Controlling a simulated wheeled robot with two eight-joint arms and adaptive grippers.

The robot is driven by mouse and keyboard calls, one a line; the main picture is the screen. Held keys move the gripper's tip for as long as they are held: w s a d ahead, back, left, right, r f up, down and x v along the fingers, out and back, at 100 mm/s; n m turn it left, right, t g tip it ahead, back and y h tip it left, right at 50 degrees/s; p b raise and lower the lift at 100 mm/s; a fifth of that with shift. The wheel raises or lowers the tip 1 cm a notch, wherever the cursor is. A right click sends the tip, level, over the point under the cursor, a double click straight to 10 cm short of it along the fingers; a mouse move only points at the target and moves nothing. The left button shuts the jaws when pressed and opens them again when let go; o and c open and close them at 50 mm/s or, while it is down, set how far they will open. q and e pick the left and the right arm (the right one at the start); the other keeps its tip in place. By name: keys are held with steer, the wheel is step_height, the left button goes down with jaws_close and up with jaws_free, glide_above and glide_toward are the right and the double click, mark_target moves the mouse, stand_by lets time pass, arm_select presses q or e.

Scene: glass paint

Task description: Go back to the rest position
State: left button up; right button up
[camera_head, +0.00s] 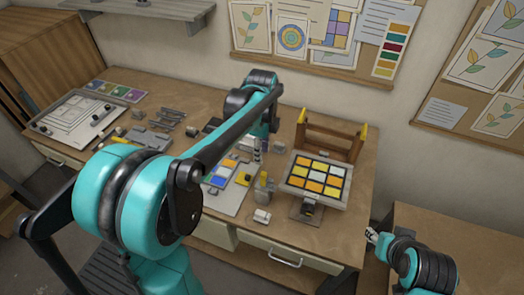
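My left arm reaches from the left across the workbench (311,238), bends high over it and comes down at the back middle. The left gripper (257,152) is small and partly hidden there, above the area beside the paint palette (222,173); I cannot make out its fingers clearly. My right arm is low at the bottom right, with its gripper (372,236) by the workbench's right edge; its opening is too small to tell. A framed glass panel (317,181) with yellow, orange and white panes stands tilted on a stand right of the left gripper.
A wooden rack (329,136) with yellow-tipped posts stands behind the panel. Small bottles and a yellow tool lie between palette and panel. A drawing board (73,117) and several tools lie at the left. A shelf (146,8) and pinboards (349,72) are on the wall.

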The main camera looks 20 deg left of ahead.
arm_select(q)
steer(key=shift+s, duration=0.1)
stand_by(0.4)
steer(key=s+d+f+n+t+b, duration=0.1)
steer(key=s+f+n+t+b, duration=0.6)
steer(key=s+f+n+b, duration=0.8)
steer(key=s+n+b, duration=0.1)
steer(key=n, duration=0.2)
steer(key=shift+s+d+f, duration=0.2)
steer(key=shift+s+d, duration=0.15)
stand_by(0.9)
